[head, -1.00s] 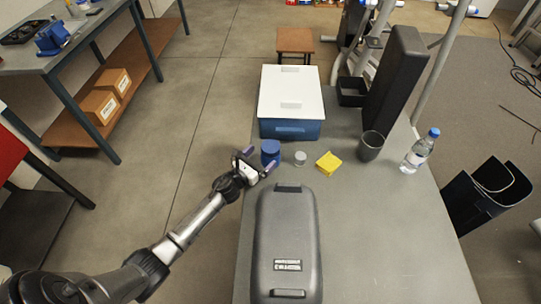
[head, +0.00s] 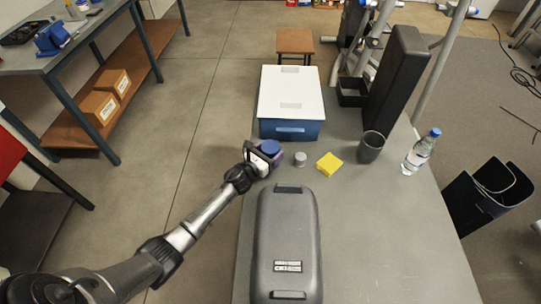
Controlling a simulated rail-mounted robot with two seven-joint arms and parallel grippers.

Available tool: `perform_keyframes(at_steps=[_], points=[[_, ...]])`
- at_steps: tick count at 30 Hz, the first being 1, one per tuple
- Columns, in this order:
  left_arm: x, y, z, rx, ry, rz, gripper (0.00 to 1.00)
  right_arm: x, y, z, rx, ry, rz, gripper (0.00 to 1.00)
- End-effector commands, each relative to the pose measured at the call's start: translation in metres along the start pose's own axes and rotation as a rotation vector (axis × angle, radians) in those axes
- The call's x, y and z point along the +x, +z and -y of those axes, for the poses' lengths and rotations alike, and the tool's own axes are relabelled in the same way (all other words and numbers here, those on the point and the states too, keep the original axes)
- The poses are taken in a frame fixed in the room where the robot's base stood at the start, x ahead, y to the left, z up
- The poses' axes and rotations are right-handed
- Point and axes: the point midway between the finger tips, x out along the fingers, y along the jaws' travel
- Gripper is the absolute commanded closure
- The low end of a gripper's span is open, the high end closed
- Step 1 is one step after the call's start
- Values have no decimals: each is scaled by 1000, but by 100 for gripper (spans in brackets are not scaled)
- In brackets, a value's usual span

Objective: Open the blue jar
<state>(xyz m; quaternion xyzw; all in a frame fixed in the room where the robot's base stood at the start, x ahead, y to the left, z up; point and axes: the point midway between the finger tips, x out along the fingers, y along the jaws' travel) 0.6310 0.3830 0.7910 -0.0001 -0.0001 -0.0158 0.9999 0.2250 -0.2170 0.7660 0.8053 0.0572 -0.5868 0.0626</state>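The blue jar (head: 270,146) stands near the left edge of the grey table, in front of the blue box. Its round blue top shows, and most of its body is hidden by my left gripper. My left gripper (head: 267,154) reaches in from the left with its purple-tipped fingers around the jar. Whether the fingers press on the jar or stand slightly apart from it cannot be told. My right gripper is not in view.
On the table (head: 390,240) are a blue box with white lid (head: 290,130), a small grey cylinder (head: 300,159), a yellow block (head: 329,164), a dark cup (head: 370,147), a water bottle (head: 420,152) and a large grey case (head: 287,240). The table's right front is clear.

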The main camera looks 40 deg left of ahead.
Motion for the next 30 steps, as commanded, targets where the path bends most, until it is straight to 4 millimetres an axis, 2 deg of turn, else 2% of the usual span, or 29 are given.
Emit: perform_keyframes(at_steps=[1,9,12,19,30], points=[[0,0,0,0,0,0,33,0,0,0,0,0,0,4],[0,0,0,0,0,0,58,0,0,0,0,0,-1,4],[0,1,0,0,0,2,65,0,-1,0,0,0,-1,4],[0,10,-1,3,0,3,65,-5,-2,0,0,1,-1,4],[0,72,-1,5,-2,4,65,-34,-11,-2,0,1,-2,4]])
